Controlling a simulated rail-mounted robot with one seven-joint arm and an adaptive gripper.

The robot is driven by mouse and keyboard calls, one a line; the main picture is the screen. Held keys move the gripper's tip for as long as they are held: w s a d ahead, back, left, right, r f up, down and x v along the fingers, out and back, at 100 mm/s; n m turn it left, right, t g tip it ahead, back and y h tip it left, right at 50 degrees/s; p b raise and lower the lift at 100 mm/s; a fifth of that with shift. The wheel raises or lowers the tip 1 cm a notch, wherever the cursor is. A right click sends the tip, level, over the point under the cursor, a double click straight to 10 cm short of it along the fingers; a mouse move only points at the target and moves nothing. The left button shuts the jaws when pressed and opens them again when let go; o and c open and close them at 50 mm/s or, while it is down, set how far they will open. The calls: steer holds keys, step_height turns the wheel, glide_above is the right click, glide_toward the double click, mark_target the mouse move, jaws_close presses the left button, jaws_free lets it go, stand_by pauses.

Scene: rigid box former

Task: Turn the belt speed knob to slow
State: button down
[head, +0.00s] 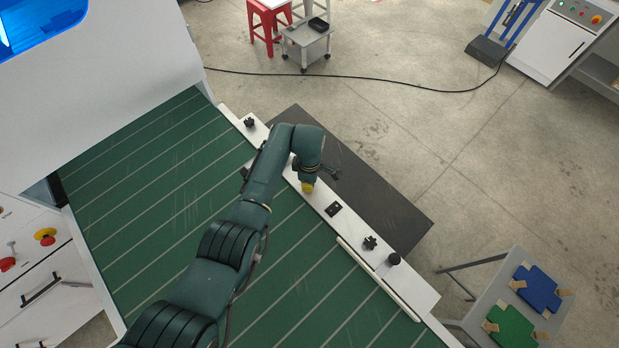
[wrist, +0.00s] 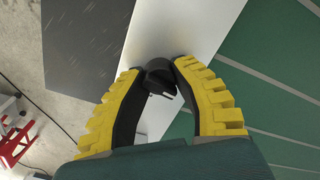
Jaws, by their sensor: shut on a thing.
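A black knob (wrist: 160,76) sits on the white rail between my fingertips in the wrist view. I take it to be the belt speed knob; no label or slow mark is readable. My gripper (wrist: 157,69) has yellow, ribbed fingers shut on the knob from both sides. In the head view my gripper (head: 307,188) points down at the white rail (head: 320,200) along the belt's edge. The knob is hidden there behind the gripper and arm.
A black switch plate (head: 333,209), a star knob (head: 370,242) and a round black knob (head: 395,259) stand along the rail to the right. Another star knob (head: 249,122) is at its far left. The green belt (head: 150,180) is empty. A dark mat (head: 385,205) lies beyond.

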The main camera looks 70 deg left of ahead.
steer(key=shift+f+n, duration=0.1)
steer(key=shift+n, duration=0.7)
steer(key=c, duration=0.7)
jaws_free()
steer(key=shift+c, duration=0.2)
step_height(320, 180, up, 12)
